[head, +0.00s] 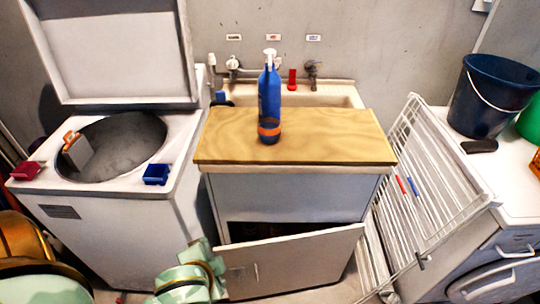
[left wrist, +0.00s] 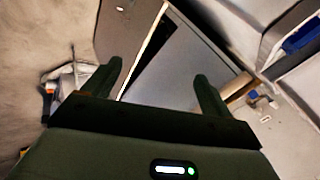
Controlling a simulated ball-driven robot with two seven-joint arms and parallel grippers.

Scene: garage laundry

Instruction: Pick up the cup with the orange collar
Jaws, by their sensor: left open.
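A grey cup-like piece with an orange collar (head: 77,152) sits tilted at the left rim of the open washer drum in the head view. Its lower part is against the dark drum wall, and I cannot tell what holds it there. My left gripper (left wrist: 158,74) shows in the left wrist view with its two dark fingers apart and nothing between them. The cup does not show clearly in that view. Neither gripper's fingers can be made out in the head view, so the left gripper's distance from the cup is unclear.
A red holder (head: 26,171) and a blue holder (head: 156,174) sit on the washer's front corners. A blue spray bottle (head: 269,98) with an orange band stands on the wooden top (head: 335,140). A cabinet door (head: 290,262) hangs open below. A white rack (head: 425,190) leans right.

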